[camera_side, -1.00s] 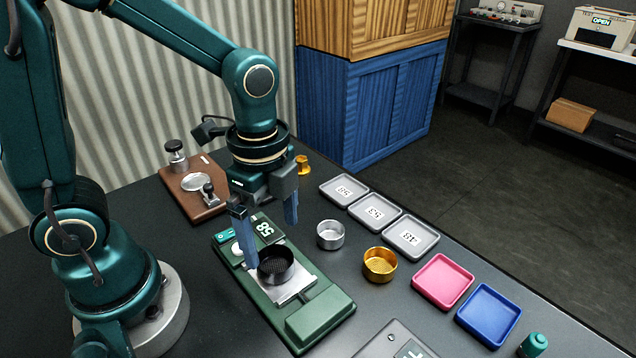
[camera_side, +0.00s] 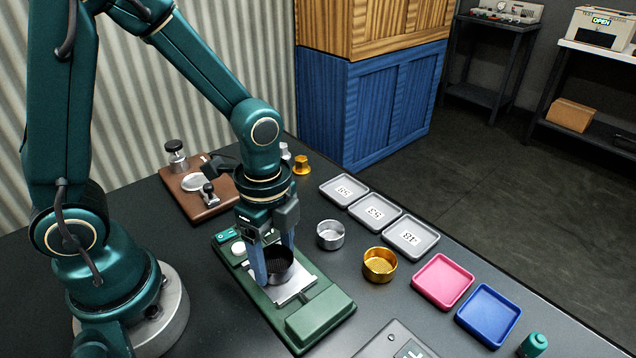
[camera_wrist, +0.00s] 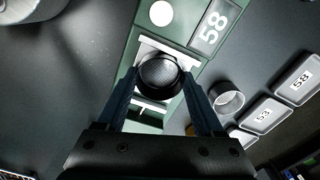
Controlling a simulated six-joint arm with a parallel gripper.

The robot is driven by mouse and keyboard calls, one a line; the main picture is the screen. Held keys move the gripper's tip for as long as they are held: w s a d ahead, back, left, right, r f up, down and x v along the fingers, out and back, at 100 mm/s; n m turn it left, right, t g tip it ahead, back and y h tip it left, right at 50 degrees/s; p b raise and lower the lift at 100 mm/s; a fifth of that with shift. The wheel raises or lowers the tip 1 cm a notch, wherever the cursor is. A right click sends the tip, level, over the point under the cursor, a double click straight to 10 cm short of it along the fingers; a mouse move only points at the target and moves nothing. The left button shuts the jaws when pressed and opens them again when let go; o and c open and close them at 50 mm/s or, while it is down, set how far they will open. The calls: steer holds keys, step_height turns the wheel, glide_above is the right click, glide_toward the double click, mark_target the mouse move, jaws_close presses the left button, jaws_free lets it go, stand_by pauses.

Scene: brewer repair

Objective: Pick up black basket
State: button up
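The black basket (camera_side: 279,263) is a small round cup, upright on the silver plate of the green device (camera_side: 321,318). The wrist view shows the basket (camera_wrist: 160,75) from above, with its dark mesh bottom. My gripper (camera_side: 273,262) points down over the device, its two blue fingers on opposite sides of the basket. In the wrist view my gripper's fingertips (camera_wrist: 160,73) meet the basket's left and right sides, so it looks shut on the basket. The near finger hides part of the basket in the side view. I see no clear gap under the basket.
A silver basket (camera_side: 330,235) and a gold basket (camera_side: 380,265) stand to the right. Beyond are numbered grey trays (camera_side: 375,213), a pink tray (camera_side: 443,282) and a blue tray (camera_side: 489,313). A brown board (camera_side: 197,188) with metal tools lies behind, left.

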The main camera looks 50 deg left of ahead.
mark_target(273, 265)
steer(key=c, duration=0.5)
steer(key=shift+o, duration=0.2)
steer(key=shift+r, duration=0.15)
steer(key=shift+r, duration=0.6)
steer(key=r, duration=0.3)
steer(key=shift+a, duration=0.35)
steer(key=s+a+r, duration=0.3)
steer(key=a+r, duration=0.3)
steer(key=a, duration=0.4)
steer(key=w+d+r+n, duration=0.4)
steer(key=w+n, duration=0.4)
steer(key=n, duration=0.6)
steer(key=shift+d+r, duration=0.15)
steer(key=shift+r, duration=0.15)
